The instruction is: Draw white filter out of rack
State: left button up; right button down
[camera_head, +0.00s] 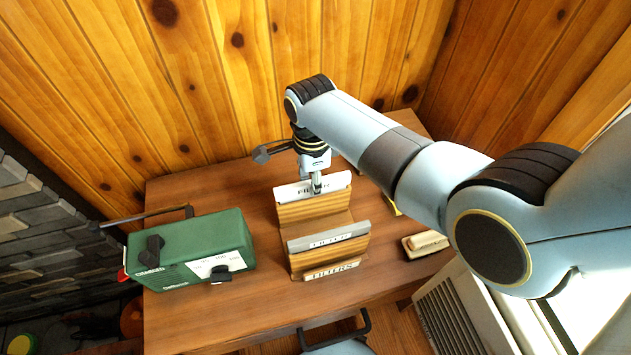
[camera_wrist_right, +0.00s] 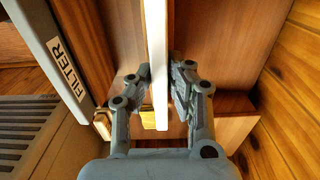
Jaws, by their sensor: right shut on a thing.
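The white filter (camera_head: 335,182) stands at the back of the wooden rack (camera_head: 318,213), its labelled top edge showing above the wood. My right gripper (camera_head: 317,184) comes down from above and is shut on that top edge. In the right wrist view, the white filter (camera_wrist_right: 157,60) runs between the two fingers of my right gripper (camera_wrist_right: 160,92). A grey filter (camera_head: 328,241) sits in the front of the rack; it also shows at the left of the right wrist view (camera_wrist_right: 48,45). How deep the white filter sits is hidden. My left gripper is out of view.
A green radio-like box (camera_head: 190,252) with black knobs stands left of the rack on the wooden table (camera_head: 185,320). A small wooden-and-cream block (camera_head: 426,244) lies to the right. A plank wall (camera_head: 150,80) closes the back.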

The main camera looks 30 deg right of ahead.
jog(key=shift+r, duration=0.1)
jog(key=shift+r+p, duration=0.6)
jog(key=shift+r, duration=0.65)
notch_tip(320, 180, up, 8)
dwell(0.6)
jog(key=shift+r, duration=0.15)
